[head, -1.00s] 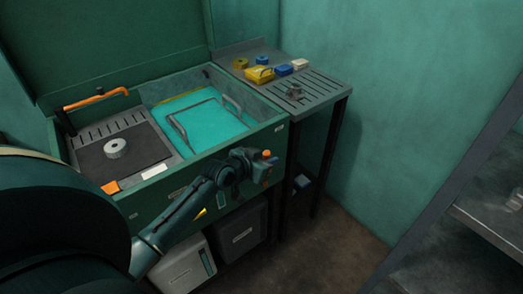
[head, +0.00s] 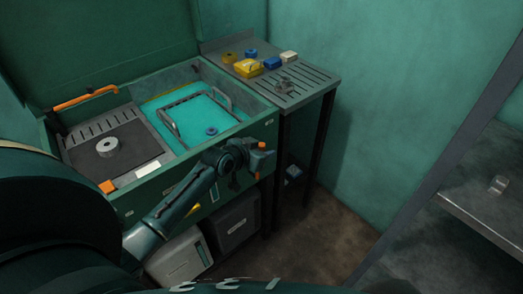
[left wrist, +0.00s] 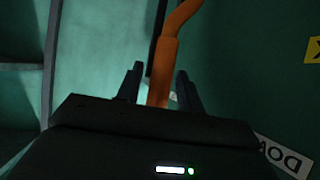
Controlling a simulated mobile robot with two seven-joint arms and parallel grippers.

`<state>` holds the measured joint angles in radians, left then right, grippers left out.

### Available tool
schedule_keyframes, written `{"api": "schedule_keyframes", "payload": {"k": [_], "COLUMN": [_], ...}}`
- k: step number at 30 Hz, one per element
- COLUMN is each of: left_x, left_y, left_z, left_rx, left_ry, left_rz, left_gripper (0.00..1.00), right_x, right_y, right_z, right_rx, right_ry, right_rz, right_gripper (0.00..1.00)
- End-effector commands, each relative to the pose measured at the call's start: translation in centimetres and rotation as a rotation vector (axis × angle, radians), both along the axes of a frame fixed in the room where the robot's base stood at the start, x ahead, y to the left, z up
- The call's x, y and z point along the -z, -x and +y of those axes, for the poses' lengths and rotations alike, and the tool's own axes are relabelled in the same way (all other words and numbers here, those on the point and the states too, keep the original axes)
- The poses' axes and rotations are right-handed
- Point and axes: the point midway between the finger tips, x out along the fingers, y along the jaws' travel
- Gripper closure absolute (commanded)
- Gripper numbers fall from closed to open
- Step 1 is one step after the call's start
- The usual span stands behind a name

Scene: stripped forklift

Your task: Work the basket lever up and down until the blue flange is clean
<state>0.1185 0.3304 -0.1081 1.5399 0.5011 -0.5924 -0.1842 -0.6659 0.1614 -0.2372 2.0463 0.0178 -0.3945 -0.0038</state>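The washing machine's basin (head: 263,112) holds cyan liquid and a wire basket (head: 172,128). The blue flange (head: 211,131), a small ring, shows in the basket near the basin's front. I cannot tell how clean it is. My left gripper (head: 260,160) is at the machine's front, at the basket lever, whose orange end (head: 262,146) shows above the fingers. In the left wrist view the lever's orange grip (left wrist: 161,75) stands between the two dark fingers (left wrist: 158,88), and they appear closed around it. My right gripper is not in view.
A side table (head: 310,90) holds yellow, blue and white parts. Grey bins (head: 236,222) stand below. A metal shelf (head: 480,200) is at right.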

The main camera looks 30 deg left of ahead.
Motion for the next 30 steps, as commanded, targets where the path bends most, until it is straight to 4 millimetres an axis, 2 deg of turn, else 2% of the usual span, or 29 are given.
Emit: {"api": "schedule_keyframes", "payload": {"k": [8, 13, 17, 25, 30], "left_x": [0.1, -0.5, -1.6, -4.5, -6.0], "left_y": [0.1, 1.0, 2.9, 8.0, 10.2], "left_z": [0.0, 0.3, 0.6, 1.6, 2.0], "left_rx": [0.000, 0.000, 0.001, 0.002, 0.001], "left_ry": [0.001, 0.000, -0.001, -0.002, -0.001], "left_rz": [0.002, 0.002, 0.003, 0.004, 0.002], "left_gripper": [0.58, 0.58, 0.58, 0.58, 0.58], "right_x": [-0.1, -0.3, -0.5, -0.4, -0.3], "right_y": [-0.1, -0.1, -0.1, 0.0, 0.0], "right_z": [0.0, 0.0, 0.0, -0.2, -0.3], "right_rx": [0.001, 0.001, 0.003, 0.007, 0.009], "right_ry": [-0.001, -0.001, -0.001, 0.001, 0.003], "right_rz": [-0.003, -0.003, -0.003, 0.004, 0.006], "right_gripper": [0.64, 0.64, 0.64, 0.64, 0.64]}}
